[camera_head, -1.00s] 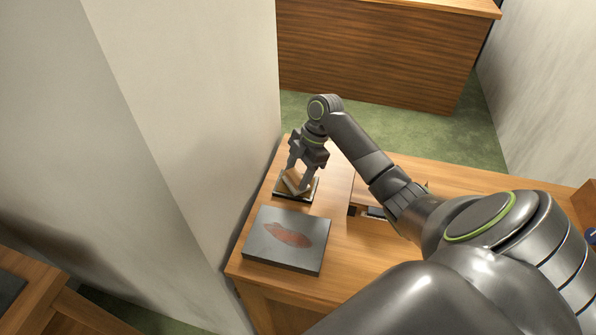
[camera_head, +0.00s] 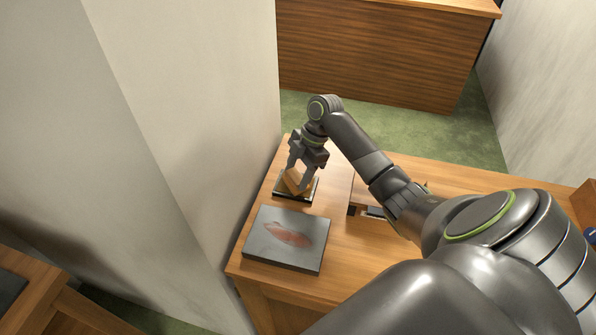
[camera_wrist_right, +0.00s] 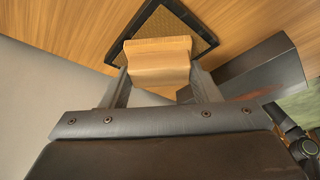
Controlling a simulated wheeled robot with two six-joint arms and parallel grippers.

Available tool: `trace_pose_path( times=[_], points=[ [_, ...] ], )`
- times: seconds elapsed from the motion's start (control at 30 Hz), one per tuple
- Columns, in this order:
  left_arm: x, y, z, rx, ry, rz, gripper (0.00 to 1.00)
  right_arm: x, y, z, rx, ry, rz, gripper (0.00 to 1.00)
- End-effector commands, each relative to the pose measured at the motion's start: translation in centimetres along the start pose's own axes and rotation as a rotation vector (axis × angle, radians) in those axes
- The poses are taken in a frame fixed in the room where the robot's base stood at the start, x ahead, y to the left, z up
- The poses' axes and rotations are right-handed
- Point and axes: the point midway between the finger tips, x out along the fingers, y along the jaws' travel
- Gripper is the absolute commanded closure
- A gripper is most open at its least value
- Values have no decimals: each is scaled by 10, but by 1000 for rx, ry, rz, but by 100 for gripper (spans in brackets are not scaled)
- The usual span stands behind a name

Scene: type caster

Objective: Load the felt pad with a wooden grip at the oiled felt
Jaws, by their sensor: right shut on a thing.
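The felt pad's wooden grip (camera_head: 294,181) is between the fingers of my right gripper (camera_head: 302,176), which is shut on it. In the right wrist view the grip (camera_wrist_right: 158,62) is a light wooden block between the two fingers (camera_wrist_right: 163,84). Below it is the oiled felt, brown in a dark-rimmed tray (camera_head: 308,196); the tray also shows in the right wrist view (camera_wrist_right: 207,36). The pad is over the tray's felt; its felt face is hidden, and I cannot tell whether it touches. My left gripper is not in view.
A dark square slab (camera_head: 262,254) with a reddish patch (camera_head: 288,235) lies in front of the tray on the wooden table (camera_head: 345,265). A wooden item with dark parts (camera_head: 362,192) is partly hidden by my right arm. A wall (camera_head: 215,180) stands close on the left.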

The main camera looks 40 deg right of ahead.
Motion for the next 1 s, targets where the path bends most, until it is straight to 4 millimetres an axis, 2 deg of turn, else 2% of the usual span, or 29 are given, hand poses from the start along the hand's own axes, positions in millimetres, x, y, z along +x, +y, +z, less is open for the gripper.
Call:
trace_pose_path(
  times=[0.47,1.0],
  points=[
    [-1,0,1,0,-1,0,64,1,-1,0,2,1,-4,62],
    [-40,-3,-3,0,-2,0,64,-38,0,-16,0,0,-1,62]
  ],
)
